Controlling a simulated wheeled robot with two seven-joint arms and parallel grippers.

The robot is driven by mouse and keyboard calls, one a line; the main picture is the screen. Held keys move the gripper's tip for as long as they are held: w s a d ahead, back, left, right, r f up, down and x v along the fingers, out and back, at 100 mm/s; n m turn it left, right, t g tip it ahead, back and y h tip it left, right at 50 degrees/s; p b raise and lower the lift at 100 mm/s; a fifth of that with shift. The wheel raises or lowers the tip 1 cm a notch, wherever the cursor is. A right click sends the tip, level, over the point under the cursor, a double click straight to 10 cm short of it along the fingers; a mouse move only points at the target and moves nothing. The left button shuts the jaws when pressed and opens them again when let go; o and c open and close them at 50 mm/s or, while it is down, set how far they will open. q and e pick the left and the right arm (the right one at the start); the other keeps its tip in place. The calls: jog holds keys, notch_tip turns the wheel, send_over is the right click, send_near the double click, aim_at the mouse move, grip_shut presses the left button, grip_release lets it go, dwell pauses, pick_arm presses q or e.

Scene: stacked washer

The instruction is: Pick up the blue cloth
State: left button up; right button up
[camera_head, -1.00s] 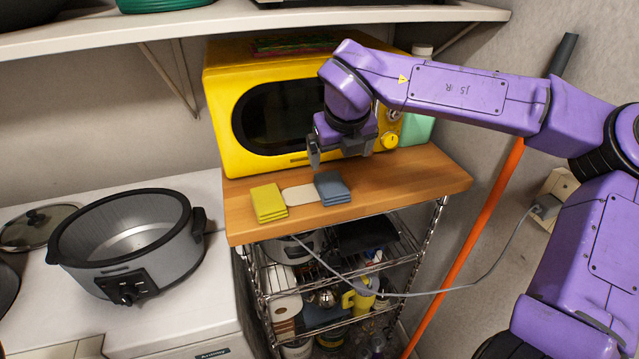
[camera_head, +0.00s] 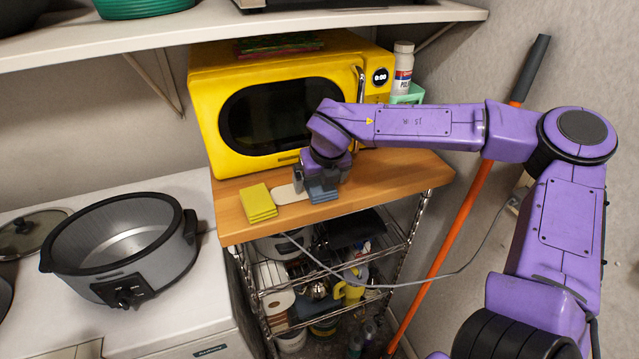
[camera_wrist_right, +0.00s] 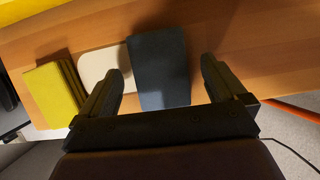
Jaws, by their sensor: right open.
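The blue cloth (camera_head: 322,193) is a small folded dark blue stack on the wooden top of the rack, near its front edge. My right gripper (camera_head: 318,188) is just above it and partly hides it. My left gripper is not in view.
A folded yellow cloth (camera_head: 258,202) and a flat cream piece (camera_head: 290,193) lie left of the blue cloth. A yellow microwave (camera_head: 203,112) stands behind. A grey cooker pot (camera_head: 165,262) is at left. An orange pole (camera_head: 462,221) leans at right.

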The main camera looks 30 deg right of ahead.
jog(key=shift+f, duration=0.25)
dwell(0.4)
jog(key=c, duration=1.1)
